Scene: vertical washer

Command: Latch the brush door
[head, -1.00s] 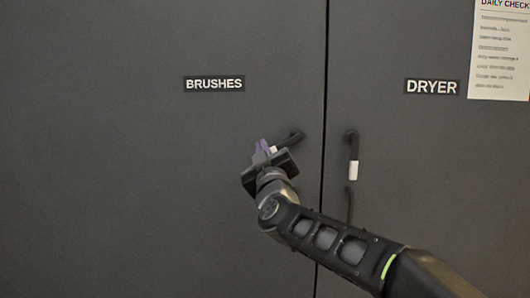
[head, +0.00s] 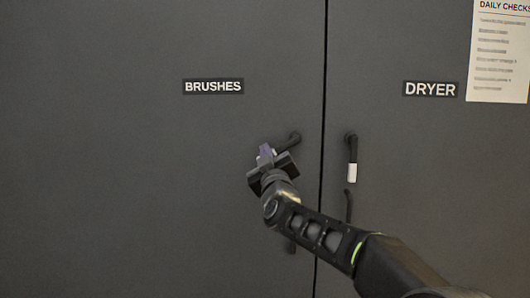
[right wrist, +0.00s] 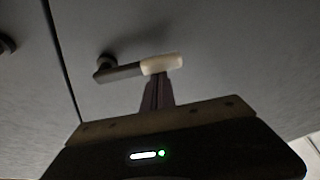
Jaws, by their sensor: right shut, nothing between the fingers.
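The brush door (head: 130,160) is the dark grey left panel with the BRUSHES label (head: 213,87). It looks flush with the panel beside it. Its black handle (head: 290,141) is near the door's right edge and slants down to the left, partly hidden by my right gripper (head: 265,151). In the right wrist view, the handle (right wrist: 121,72) shows a dark pivot end and a pale sleeve. My right gripper (right wrist: 158,82) is shut and empty, its fingertips at the pale sleeve, touching or nearly so. My left gripper is not in view.
The dryer door (head: 430,180) is right of a narrow dark seam (head: 323,120). Its handle (head: 351,158) hangs down with a white sleeve. A paper checklist (head: 499,50) is at the top right. My right arm covers the lower right.

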